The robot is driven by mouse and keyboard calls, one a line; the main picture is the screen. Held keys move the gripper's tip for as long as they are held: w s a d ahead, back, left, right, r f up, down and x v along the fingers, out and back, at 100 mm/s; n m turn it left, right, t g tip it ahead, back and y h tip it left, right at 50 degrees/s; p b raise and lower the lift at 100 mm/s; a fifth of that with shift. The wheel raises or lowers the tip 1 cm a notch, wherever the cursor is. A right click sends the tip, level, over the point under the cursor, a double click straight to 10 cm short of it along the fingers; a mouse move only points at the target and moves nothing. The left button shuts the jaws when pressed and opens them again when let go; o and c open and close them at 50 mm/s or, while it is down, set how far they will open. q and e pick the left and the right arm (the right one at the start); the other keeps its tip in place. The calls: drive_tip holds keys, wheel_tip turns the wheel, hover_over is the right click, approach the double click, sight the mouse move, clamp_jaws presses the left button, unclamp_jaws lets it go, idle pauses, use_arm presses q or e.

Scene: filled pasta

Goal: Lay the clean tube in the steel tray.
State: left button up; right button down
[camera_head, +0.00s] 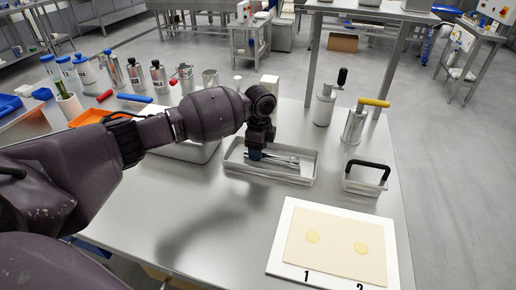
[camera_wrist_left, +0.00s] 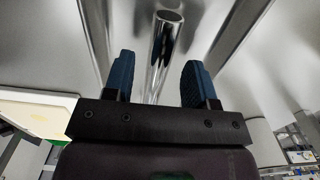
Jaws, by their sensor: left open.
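The steel tray (camera_head: 266,177) is a shallow rectangular tray in the middle of the table, and its walls show in the left wrist view (camera_wrist_left: 97,40). A shiny metal tube (camera_head: 287,160) lies in the tray. In the left wrist view the tube (camera_wrist_left: 163,50), with its dark round end, runs between the two blue fingers. My left gripper (camera_head: 258,155) reaches down into the tray at the tube's left part. It is open (camera_wrist_left: 158,80), with a finger apart on each side of the tube. My right gripper is not in view.
A white board (camera_head: 283,250) with a dough sheet and two round pieces, marked 1 and 2, lies front right. A small black-handled container (camera_head: 365,178) and two metal cylinders with handles (camera_head: 325,105) (camera_head: 353,125) stand right. Several bottles (camera_head: 135,75) line the back left.

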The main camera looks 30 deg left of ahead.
use_arm(q)
drive_tip(key=shift+r, duration=0.4)
wheel_tip(320, 180, up, 4)
drive_tip(key=shift+w+r+p, duration=0.1)
drive_tip(key=shift+r+p, duration=0.15)
drive_tip(key=shift+p, duration=0.25)
wheel_tip(320, 180, up, 8)
drive_tip(key=p, duration=0.1)
drive_tip(key=shift+d, duration=0.15)
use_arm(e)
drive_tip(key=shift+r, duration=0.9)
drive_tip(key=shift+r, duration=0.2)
